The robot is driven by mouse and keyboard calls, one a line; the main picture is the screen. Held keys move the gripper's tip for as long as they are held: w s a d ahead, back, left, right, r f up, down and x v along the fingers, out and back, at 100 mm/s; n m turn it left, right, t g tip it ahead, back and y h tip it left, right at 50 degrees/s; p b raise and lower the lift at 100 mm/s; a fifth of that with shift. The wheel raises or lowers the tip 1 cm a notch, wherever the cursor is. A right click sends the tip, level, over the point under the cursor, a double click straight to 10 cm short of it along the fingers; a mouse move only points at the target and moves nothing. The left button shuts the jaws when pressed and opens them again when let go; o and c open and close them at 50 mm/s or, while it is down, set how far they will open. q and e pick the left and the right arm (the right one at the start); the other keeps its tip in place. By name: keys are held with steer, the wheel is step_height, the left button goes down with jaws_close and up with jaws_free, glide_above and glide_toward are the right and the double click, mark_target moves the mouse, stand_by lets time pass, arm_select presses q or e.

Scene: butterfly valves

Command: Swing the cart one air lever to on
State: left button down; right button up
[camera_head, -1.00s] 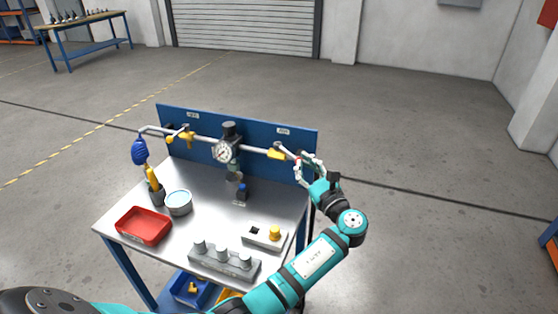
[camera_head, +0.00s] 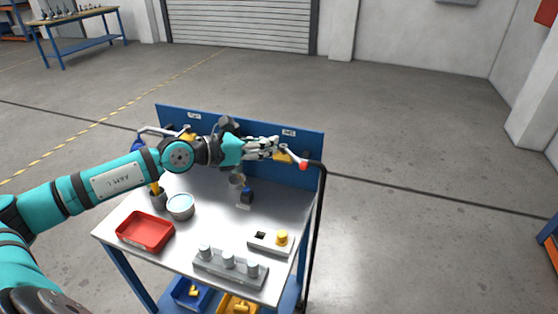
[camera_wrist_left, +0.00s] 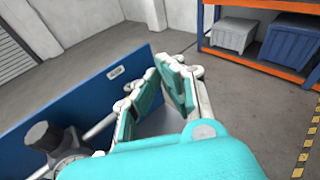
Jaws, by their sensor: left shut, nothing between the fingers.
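The air valve has a yellow body (camera_head: 284,157) on the pipe, below a small label (camera_head: 289,132) at the right of the cart's blue back panel (camera_head: 312,145). Its lever ends in a red ball (camera_head: 303,166), which points right and slightly towards me. My left gripper (camera_head: 277,147) reaches across from the left, just left of the valve and close to it. It is shut with nothing between the fingers. I cannot tell whether it touches the valve. In the left wrist view the fingers (camera_wrist_left: 175,75) stand before the panel; the lever is hidden there. My right gripper is not in view.
The gauge and regulator (camera_head: 229,127) are partly hidden behind my left arm. A black hose (camera_head: 319,210) hangs at the right edge.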

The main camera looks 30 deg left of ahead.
mark_target(293, 156)
arm_select(q)
steer(key=s+a+f+g+y, duration=0.3)
steer(key=s+g, duration=0.1)
steer(key=w+r+p+x, duration=0.1)
steer(key=p+x, duration=0.5)
steer(key=x, duration=0.5)
steer(key=shift+w+d+m, duration=0.3)
steer(key=shift+w+m, duration=0.05)
steer(key=shift+m, duration=0.05)
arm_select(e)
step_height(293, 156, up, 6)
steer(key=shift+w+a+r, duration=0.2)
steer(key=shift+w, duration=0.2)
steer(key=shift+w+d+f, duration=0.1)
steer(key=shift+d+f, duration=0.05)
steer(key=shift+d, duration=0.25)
